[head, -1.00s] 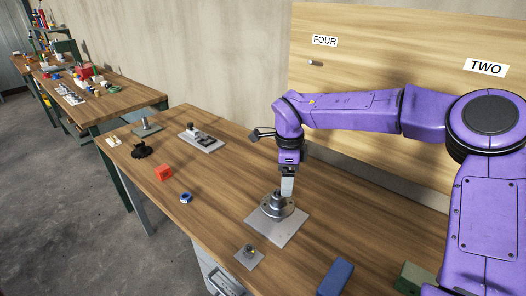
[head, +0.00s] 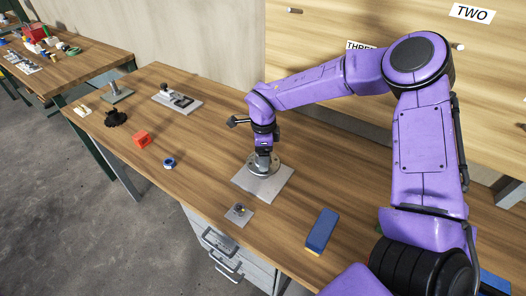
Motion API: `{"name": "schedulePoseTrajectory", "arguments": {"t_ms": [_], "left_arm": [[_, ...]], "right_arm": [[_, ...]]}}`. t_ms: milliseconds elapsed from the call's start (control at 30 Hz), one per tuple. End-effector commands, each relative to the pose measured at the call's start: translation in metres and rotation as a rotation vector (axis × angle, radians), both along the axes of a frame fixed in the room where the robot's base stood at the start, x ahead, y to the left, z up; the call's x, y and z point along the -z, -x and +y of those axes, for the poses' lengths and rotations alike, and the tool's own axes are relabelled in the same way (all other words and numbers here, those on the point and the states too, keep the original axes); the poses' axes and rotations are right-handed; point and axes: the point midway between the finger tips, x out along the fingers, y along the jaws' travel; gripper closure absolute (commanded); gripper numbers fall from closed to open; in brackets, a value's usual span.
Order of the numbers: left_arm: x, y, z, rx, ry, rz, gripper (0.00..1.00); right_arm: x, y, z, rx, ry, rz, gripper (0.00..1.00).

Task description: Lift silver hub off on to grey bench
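The silver hub (head: 273,169) is a round flanged metal piece on a square grey plate (head: 263,190) on the wooden bench. My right arm comes in from the right, and its gripper (head: 262,165) points down at the middle of the hub. The gripper hides the hub's centre. I cannot tell whether the fingers are closed on it or only beside it. My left gripper is out of view. I see no clearly grey bench top in the head view.
A small plate with a knob (head: 239,212) and a blue block (head: 321,230) lie nearer the front edge. An orange cube (head: 141,139), a blue ring (head: 169,163), a black part (head: 116,118) and a grey fixture (head: 177,100) stand left. Another wooden bench (head: 88,64) is beyond.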

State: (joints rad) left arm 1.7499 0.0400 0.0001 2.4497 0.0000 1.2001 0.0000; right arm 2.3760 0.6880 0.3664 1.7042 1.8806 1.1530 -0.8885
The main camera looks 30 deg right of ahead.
Motion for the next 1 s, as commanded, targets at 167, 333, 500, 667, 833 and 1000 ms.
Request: {"name": "schedulePoseTrajectory", "arguments": {"t_ms": [167,333,500,667,833,1000], "left_arm": [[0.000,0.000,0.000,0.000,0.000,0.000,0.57],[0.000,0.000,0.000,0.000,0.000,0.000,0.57],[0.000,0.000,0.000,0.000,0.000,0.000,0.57],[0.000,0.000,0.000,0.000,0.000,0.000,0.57],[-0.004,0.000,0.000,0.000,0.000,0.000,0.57],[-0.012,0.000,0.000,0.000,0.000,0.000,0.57]], "right_arm": [[0.000,0.000,0.000,0.000,0.000,0.000,0.20],[0.000,0.000,0.000,0.000,0.000,0.000,0.75],[0.000,0.000,0.000,0.000,0.000,0.000,1.00],[-0.002,-0.001,0.000,0.000,0.000,-0.004,0.86],[-0.006,-0.001,0.000,0.000,0.000,-0.005,0.86],[-0.016,-0.002,0.000,0.000,0.000,-0.005,0.86]]}}
